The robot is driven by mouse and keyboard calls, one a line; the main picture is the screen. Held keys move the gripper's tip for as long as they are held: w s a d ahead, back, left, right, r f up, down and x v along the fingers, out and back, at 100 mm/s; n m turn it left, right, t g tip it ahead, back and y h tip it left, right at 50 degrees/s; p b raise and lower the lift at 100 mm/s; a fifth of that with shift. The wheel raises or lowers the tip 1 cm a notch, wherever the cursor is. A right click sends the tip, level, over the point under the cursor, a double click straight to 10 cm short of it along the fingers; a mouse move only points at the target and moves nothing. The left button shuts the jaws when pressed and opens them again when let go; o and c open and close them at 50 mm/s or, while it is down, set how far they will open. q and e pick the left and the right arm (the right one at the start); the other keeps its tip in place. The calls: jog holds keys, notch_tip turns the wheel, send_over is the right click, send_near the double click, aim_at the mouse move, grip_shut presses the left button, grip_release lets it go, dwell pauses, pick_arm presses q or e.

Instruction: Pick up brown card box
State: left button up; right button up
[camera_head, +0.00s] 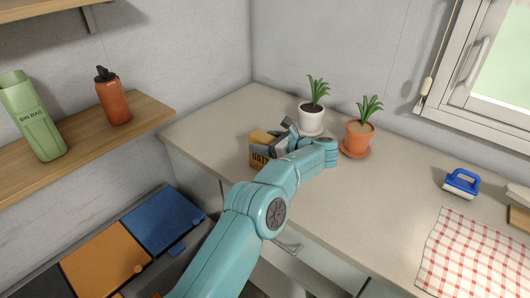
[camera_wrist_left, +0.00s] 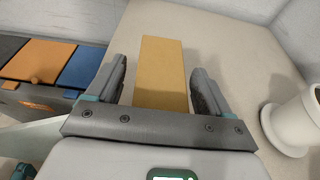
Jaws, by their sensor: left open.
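The brown card box (camera_head: 259,157) stands on the countertop near its back left, with dark lettering on its front. My left gripper (camera_head: 285,138) is at the box, and the arm hides part of it. In the left wrist view the tan box (camera_wrist_left: 162,72) lies between the two open fingers of my left gripper (camera_wrist_left: 160,88). A gap shows between the box and each finger, and the right gap looks narrow. My right gripper is not in view.
A white pot (camera_head: 311,122) with a plant and a terracotta pot (camera_head: 357,140) stand close to the right of my gripper. A blue brush (camera_head: 461,184) and a checked cloth (camera_head: 466,258) lie further right. Blue (camera_head: 163,220) and orange (camera_head: 104,262) bin lids are below left.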

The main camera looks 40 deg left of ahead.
pick_arm(q)
jog(key=shift+s+a, duration=0.15)
jog(key=shift+a, duration=0.05)
jog(key=c, duration=1.1)
jog(key=shift+r, duration=0.1)
jog(key=shift+w+r, duration=0.2)
notch_tip(320, 180, up, 8)
jog(key=shift+f, duration=0.15)
notch_tip(320, 180, up, 12)
jog(key=p, duration=0.8)
jog(key=shift+p, duration=0.35)
